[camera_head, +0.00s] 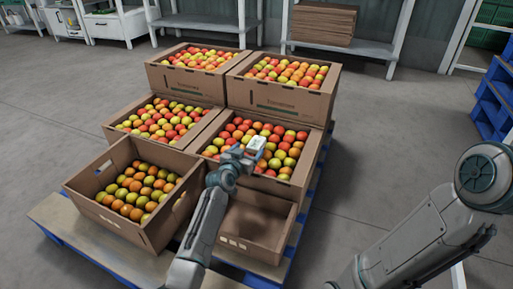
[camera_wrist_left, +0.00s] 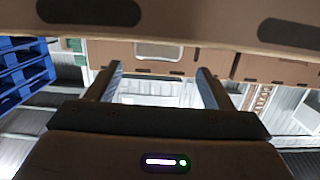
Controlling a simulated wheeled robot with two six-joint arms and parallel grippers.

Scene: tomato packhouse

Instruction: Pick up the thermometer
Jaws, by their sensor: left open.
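A small pale, boxy thing that looks like the thermometer (camera_head: 256,143) shows over the tomatoes of the middle right carton (camera_head: 285,187). I cannot tell whether it rests on the tomatoes. My left gripper (camera_head: 252,153) is right at it in the head view, partly covering its near side. The left wrist view shows the two fingers (camera_wrist_left: 160,82) spread apart, with no clear grip on anything between them. The thermometer is not clearly told there. My right gripper is out of view.
Several cartons of tomatoes stand on a blue-edged pallet (camera_head: 52,218). An empty carton (camera_head: 262,240) is at the front right, and a half-full one (camera_head: 147,232) at the front left. Grey floor between is clear.

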